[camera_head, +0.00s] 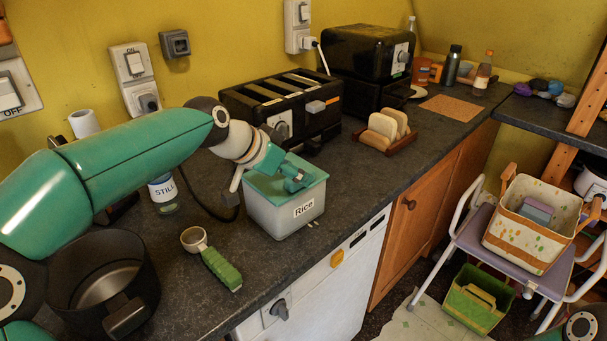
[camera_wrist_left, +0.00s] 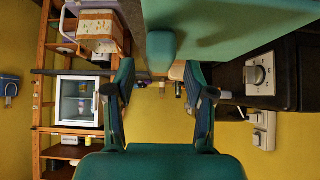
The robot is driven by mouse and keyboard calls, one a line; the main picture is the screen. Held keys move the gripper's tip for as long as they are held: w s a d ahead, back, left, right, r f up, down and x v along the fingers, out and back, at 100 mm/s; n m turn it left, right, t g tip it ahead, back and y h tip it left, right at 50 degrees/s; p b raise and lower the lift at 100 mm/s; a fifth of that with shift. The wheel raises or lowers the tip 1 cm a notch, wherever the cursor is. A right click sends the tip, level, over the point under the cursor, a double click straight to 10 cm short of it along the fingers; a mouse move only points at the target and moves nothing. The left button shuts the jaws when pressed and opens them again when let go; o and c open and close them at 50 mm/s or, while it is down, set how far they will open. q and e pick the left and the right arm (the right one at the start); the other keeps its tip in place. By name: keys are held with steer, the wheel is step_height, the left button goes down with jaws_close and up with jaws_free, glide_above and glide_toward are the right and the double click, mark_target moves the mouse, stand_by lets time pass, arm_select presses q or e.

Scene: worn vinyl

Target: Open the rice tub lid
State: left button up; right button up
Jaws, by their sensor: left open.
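The rice tub (camera_head: 284,214) is a pale grey box labelled "Rice". It stands on the dark worktop with its teal lid (camera_head: 313,170) on top. My left gripper (camera_head: 291,180) is over the lid in the head view and partly hides it. In the left wrist view the lid (camera_wrist_left: 235,22) fills the upper right, with a teal knob (camera_wrist_left: 161,50) hanging into view. My left gripper (camera_wrist_left: 158,78) has its two fingers spread wide, with nothing held between them; the knob appears just past the fingertips. Whether a finger touches the lid cannot be told. My right gripper is out of view.
Behind the tub stands a black toaster (camera_head: 282,106); a toast rack (camera_head: 382,131) is to its right. A green-handled scoop (camera_head: 218,266), a jar (camera_head: 164,194) and a black pot (camera_head: 103,285) lie left of the tub. The worktop's front edge is close to the tub.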

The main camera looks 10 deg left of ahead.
arm_select(q)
steer(key=shift+x, duration=1.45)
jaws_close()
